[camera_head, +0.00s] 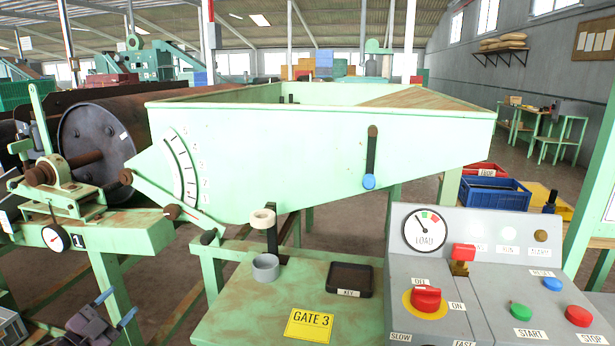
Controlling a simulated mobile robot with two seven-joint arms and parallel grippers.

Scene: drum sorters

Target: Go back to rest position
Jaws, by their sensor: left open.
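My left gripper (116,306) is low at the left edge of the bottom of the picture. Its two blue-tipped fingers are apart, with nothing seen between them. It is left of the green Gate 3 table (235,315) and apart from it. My right gripper is not in view.
A control panel (470,300) with a red knob and buttons stands at the right. A large green hopper (300,150) with a blue-ended lever (370,165) fills the middle. A grey cup (265,267) and a black key tray (350,280) are on the table. A drum (97,137) is left.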

